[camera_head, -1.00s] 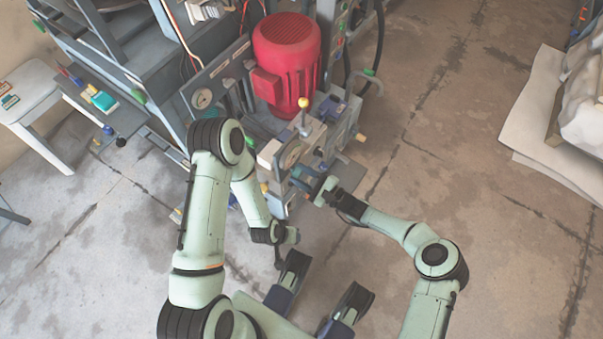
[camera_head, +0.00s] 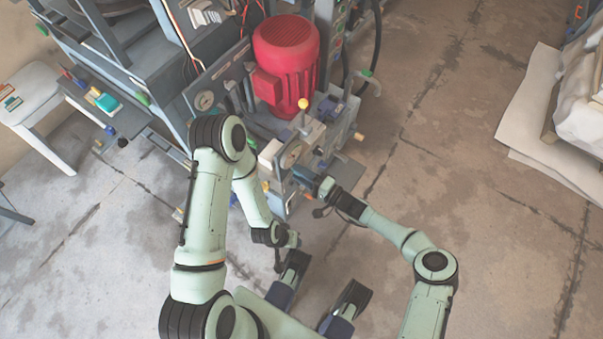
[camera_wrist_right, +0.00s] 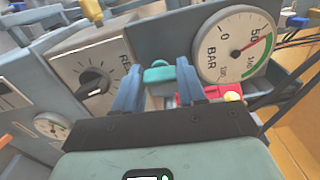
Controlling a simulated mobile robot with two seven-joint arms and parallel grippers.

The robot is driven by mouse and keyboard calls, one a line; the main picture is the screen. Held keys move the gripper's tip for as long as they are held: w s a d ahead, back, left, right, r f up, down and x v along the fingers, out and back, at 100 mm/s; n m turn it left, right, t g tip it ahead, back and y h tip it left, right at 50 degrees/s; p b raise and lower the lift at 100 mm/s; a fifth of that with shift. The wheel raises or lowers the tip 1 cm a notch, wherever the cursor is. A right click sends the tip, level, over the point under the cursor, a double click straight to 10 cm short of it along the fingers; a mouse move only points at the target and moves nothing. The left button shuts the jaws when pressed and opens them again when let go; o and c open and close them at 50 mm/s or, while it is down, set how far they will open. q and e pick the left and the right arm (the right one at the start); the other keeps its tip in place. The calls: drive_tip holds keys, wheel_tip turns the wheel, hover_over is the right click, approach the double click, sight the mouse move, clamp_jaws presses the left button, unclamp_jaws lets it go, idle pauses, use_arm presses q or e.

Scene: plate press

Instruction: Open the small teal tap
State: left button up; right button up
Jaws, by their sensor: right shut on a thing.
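The small teal tap (camera_wrist_right: 160,73) shows in the right wrist view, between the two blue-grey fingers of my right gripper (camera_wrist_right: 158,84). The fingers are shut on it, and they hide its sides. In the head view my right gripper (camera_head: 312,180) is at the front of the machine's valve block, and the tap cannot be made out there. My left gripper (camera_head: 291,239) hangs low in front of the machine, small and partly hidden by its own wrist. Its jaws cannot be read.
A BAR gauge (camera_wrist_right: 235,45) is right of the tap, and a panel with a black knob (camera_wrist_right: 94,82) is left of it. A red part (camera_wrist_right: 192,94) lies close by. In the head view a red motor (camera_head: 286,60) and a yellow-knobbed lever (camera_head: 303,104) stand behind.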

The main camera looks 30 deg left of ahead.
use_arm(q)
drive_tip(key=shift+s+r, duration=0.1)
drive_tip(key=shift+s, duration=0.05)
use_arm(e)
drive_tip(key=shift+w+d+n, duration=0.1)
drive_tip(key=shift+n, duration=0.3)
drive_tip(key=o, duration=1.1)
drive_tip(key=shift+c, duration=0.2)
use_arm(q)
drive_tip(key=shift+d, duration=0.1)
drive_tip(key=shift+g+h, duration=0.3)
drive_tip(key=shift+g, duration=0.2)
drive_tip(key=s, duration=0.1)
drive_tip(key=s+d+r+p, duration=0.1)
drive_tip(key=s+r+p, duration=0.1)
drive_tip(key=shift+d+r, duration=0.15)
drive_tip(key=shift+d, duration=0.1)
use_arm(e)
drive_tip(key=s+d, duration=0.1)
drive_tip(key=d, duration=1.2)
drive_tip(key=shift+d, duration=0.15)
